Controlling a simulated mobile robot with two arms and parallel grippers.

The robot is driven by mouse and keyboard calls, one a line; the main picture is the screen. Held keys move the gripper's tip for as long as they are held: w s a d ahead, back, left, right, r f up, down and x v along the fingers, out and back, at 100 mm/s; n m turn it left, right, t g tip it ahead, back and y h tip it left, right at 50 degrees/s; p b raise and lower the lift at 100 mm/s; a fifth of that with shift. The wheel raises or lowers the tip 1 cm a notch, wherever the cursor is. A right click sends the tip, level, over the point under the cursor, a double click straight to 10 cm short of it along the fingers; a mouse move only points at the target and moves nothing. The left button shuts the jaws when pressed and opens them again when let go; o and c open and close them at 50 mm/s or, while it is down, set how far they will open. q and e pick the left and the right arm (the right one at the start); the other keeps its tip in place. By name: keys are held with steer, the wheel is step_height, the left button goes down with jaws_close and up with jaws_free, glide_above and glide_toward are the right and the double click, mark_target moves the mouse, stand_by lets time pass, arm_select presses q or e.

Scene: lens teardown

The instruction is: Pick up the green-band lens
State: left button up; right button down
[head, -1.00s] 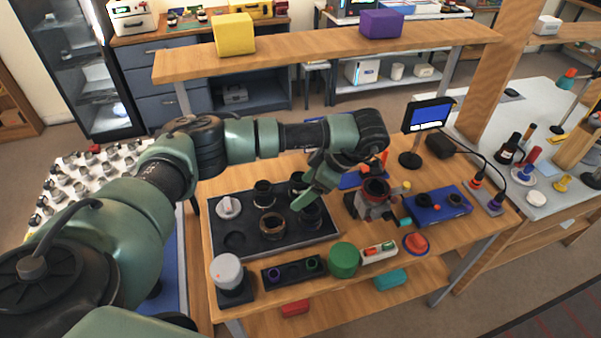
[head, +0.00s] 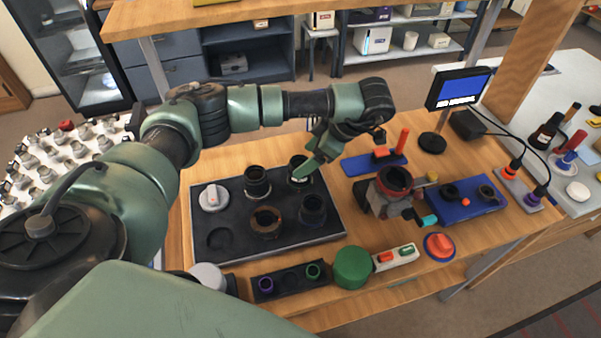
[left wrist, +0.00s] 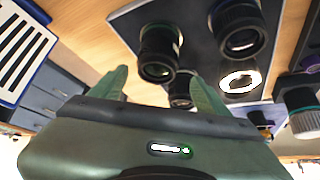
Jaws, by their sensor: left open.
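My left gripper (head: 306,169) is open above the back right of the black tray (head: 222,262), by a dark lens (head: 298,160). In the left wrist view its fingers (left wrist: 160,88) are spread, with nothing held. A dark lens with a thin green band (left wrist: 161,50) stands upright on the tray ahead of the fingers, apart from them. Another dark lens (left wrist: 181,92) shows behind it, between the fingers. In the head view other dark lenses (head: 257,182) stand on the tray; no green band is clear on them from here. My right gripper is out of view.
A small black holder (head: 290,280) with a purple and a green ring lies in front of the tray, beside a green cylinder (head: 352,267). A grey clamp device (head: 391,190), blue plate (head: 463,204) and small screen (head: 461,88) stand to the right.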

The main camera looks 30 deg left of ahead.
mark_target(294, 167)
arm_select(q)
steer(key=x, duration=0.3)
steer(key=shift+s, duration=0.1)
steer(key=shift+w+x, duration=0.15)
steer(key=shift+x, duration=0.95)
steer(key=shift+w+x, duration=0.15)
steer(key=shift+x, duration=0.95)
steer(key=shift+w, duration=0.1)
jaws_close()
